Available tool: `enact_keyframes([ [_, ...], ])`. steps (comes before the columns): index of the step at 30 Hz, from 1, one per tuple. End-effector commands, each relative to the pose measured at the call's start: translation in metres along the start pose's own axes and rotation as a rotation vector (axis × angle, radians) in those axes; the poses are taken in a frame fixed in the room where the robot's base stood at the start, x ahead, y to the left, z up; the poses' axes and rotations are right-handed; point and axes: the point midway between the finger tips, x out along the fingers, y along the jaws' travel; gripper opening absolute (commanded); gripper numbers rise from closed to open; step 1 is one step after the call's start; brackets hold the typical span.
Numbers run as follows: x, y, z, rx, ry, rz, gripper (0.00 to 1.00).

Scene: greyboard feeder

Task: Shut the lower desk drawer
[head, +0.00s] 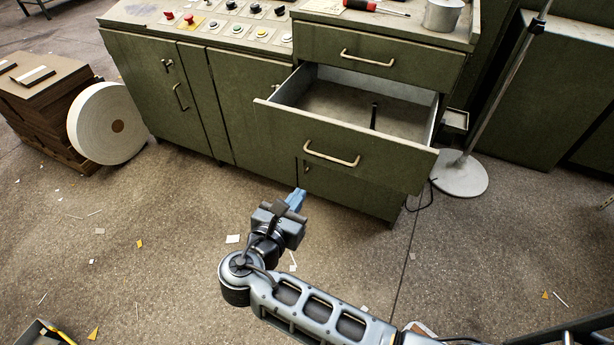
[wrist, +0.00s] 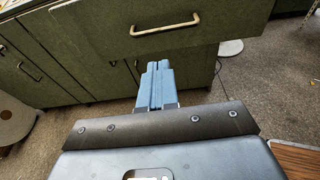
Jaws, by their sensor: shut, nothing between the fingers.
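The lower desk drawer (head: 345,143) is pulled well out of the green desk, its inside showing in the head view. It has a pale bar handle (head: 332,155) on its front. A dark, thin upright object (head: 374,116) shows inside it. In the wrist view the drawer front (wrist: 110,28) and its handle (wrist: 165,24) fill the top. My gripper (head: 297,197) is shut and empty, below and in front of the drawer front. Its blue fingers also show in the wrist view (wrist: 157,80), just under the handle in the picture. I cannot tell whether they touch the drawer.
The upper drawer (head: 375,55) is closed. A red-handled screwdriver (head: 375,7) and a metal cup (head: 442,14) sit on the desktop. A white roll (head: 108,123) leans by stacked boards at left. A stand base (head: 460,175) is at right. Paper scraps litter the open floor.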

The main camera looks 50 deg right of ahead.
Motion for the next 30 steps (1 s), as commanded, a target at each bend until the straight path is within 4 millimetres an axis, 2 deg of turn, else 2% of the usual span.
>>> enact_keyframes([
  [5, 0.011, 0.001, 0.003, -0.012, -0.014, -0.013, 0.00],
  [8, 0.026, 0.000, 0.003, -0.010, -0.012, -0.013, 0.00],
  [22, 0.115, -0.001, 0.003, -0.009, -0.010, -0.012, 0.00],
  [30, 0.138, 0.000, 0.004, -0.009, -0.010, -0.010, 0.00],
])
